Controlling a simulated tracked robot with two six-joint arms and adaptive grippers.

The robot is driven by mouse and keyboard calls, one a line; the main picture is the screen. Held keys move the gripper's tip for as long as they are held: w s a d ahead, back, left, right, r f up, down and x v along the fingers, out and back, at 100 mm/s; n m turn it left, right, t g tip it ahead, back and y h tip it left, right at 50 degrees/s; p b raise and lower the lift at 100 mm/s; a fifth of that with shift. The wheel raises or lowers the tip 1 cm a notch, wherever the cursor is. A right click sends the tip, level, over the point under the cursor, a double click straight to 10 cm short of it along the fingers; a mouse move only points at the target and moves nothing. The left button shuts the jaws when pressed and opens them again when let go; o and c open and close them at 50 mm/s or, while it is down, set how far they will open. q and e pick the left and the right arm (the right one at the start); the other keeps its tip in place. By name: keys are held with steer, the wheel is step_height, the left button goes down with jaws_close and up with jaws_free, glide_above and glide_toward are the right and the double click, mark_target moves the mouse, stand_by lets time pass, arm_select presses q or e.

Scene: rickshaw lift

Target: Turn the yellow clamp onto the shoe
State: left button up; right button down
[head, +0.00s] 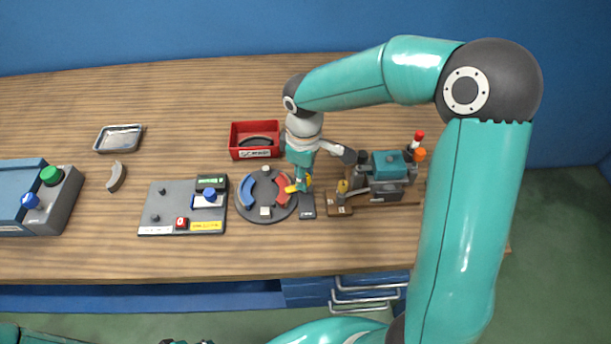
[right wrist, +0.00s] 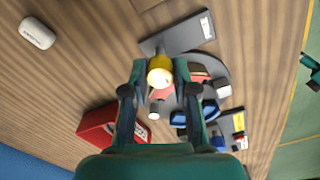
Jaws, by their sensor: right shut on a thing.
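My right gripper (head: 299,186) reaches down over the right side of a round grey plate (head: 265,212) and is shut on the yellow clamp (head: 291,188). In the right wrist view the clamp's round yellow end (right wrist: 160,72) sits between the two fingers. The plate carries a blue curved shoe (head: 247,191) on its left and a red curved shoe (head: 282,194) on its right, partly hidden by the gripper. The clamp lies at the red shoe's upper part; I cannot tell whether they touch. Only a dark bit of my left gripper (head: 186,342) shows at the bottom edge.
A red bin (head: 233,140) stands behind the plate. A grey board with buttons (head: 158,195) is to the left, a dark flat block (head: 307,207) and a teal machine (head: 388,165) to the right. A loose grey curved piece (head: 116,177) and a metal tray (head: 119,138) lie farther left.

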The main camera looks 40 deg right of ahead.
steer(key=shift+m+b, duration=0.9)
steer(key=shift+m, duration=1.2)
steer(key=c, duration=0.9)
jaws_free()
steer(key=shift+r, duration=0.1)
step_height(320, 180, up, 12)
